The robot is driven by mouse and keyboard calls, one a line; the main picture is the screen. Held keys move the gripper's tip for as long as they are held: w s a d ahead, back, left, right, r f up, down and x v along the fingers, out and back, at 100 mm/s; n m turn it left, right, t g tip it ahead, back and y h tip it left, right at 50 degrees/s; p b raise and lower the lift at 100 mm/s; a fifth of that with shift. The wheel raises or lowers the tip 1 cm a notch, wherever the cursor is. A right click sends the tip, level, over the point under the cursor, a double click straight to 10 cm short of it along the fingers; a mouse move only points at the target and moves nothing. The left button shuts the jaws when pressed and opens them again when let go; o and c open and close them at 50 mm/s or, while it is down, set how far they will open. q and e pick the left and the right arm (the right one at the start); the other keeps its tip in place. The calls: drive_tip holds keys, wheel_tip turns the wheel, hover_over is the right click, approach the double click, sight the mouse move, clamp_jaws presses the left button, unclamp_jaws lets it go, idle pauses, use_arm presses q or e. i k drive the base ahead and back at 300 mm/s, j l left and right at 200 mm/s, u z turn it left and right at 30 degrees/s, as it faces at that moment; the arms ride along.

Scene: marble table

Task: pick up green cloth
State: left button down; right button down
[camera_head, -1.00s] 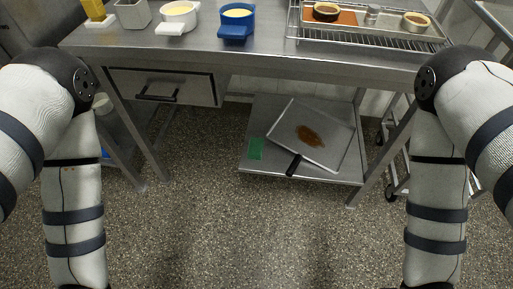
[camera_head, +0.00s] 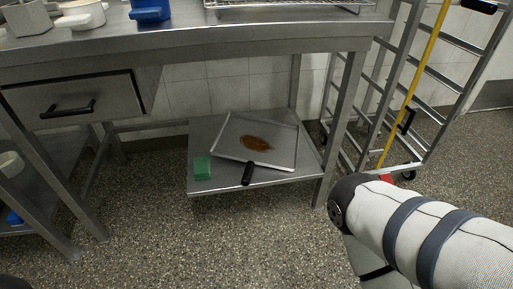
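A green cloth (camera_head: 202,168), small and block-like, lies on the low metal shelf (camera_head: 210,187) under the table, at the shelf's left front. A metal tray (camera_head: 283,153) with a brown stain lies to its right, and a black-handled tool (camera_head: 248,173) sits at the tray's front edge. My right arm comes in at the lower right, but its gripper is out of view. My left gripper is not in view.
The steel table (camera_head: 200,45) overhangs the shelf, with a closed drawer (camera_head: 75,103) at left. Table legs bound the shelf. A wheeled rack (camera_head: 425,95) with a yellow pole (camera_head: 412,85) stands at right. The speckled floor in front is clear.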

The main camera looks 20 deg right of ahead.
sight(201, 165)
drive_tip(key=i+j+z, duration=0.1)
drive_tip(key=i+j, duration=0.25)
drive_tip(key=i+j+z, duration=0.15)
drive_tip(key=i+j, duration=0.2)
drive_tip(key=j, duration=0.15)
drive_tip(key=i+j+z, duration=0.1)
drive_tip(key=i+j, duration=0.25)
drive_tip(key=j, duration=0.15)
